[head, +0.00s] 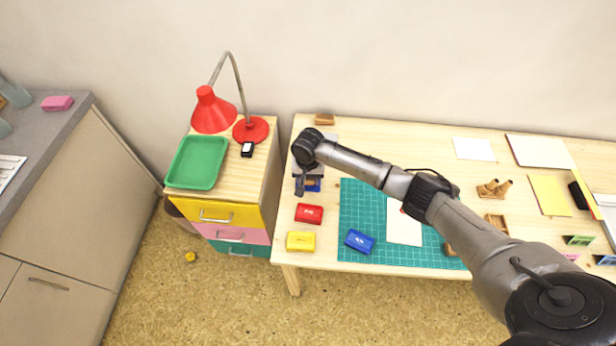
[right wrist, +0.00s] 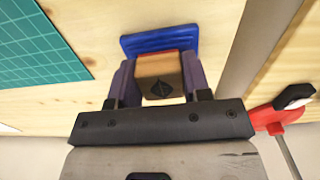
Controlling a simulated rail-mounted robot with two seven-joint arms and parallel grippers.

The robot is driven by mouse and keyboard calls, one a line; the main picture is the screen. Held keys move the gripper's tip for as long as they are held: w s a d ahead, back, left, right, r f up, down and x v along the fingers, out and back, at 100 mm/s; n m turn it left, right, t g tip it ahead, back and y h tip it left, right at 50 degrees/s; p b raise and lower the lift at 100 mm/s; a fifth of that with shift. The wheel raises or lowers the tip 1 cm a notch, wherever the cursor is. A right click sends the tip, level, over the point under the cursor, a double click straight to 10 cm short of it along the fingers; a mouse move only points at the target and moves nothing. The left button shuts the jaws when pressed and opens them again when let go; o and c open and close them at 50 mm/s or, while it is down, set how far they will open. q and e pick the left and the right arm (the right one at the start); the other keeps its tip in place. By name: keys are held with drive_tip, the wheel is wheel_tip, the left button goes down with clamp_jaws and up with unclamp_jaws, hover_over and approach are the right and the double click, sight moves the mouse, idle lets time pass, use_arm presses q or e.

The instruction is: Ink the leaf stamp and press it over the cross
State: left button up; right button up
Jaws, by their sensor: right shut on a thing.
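My right gripper (head: 305,184) reaches to the left part of the table. In the right wrist view its fingers (right wrist: 157,66) are shut on a wooden stamp (right wrist: 160,82) with a dark leaf-like diamond mark on its near face. A blue pad (right wrist: 160,38) lies directly beyond the stamp's far end; I cannot tell whether they touch. The blue pad also shows under the gripper in the head view (head: 314,187). A white sheet (head: 404,230) lies on the green mat (head: 362,205), partly behind my arm; no cross is clear. My left gripper is not in view.
Red (head: 309,213), yellow (head: 300,241) and blue (head: 360,242) inkpads lie near the table's left front. A wooden block (head: 324,119) stands at the back edge. A red lamp (head: 212,110) and green tray (head: 197,162) are on the drawer cabinet to the left.

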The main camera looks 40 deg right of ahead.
drive_tip(key=shift+f, duration=0.35)
idle(0.7)
idle(0.8)
drive_tip(key=shift+f+p, duration=0.1)
drive_tip(key=shift+p, duration=0.25)
drive_tip(key=shift+f, duration=0.1)
idle(1.1)
drive_tip(key=shift+r+p, duration=0.2)
drive_tip(key=shift+p, duration=0.2)
drive_tip(key=shift+r+p, duration=0.25)
drive_tip(key=shift+p, duration=0.1)
drive_tip(key=shift+r+p, duration=0.3)
drive_tip(key=shift+p, duration=0.15)
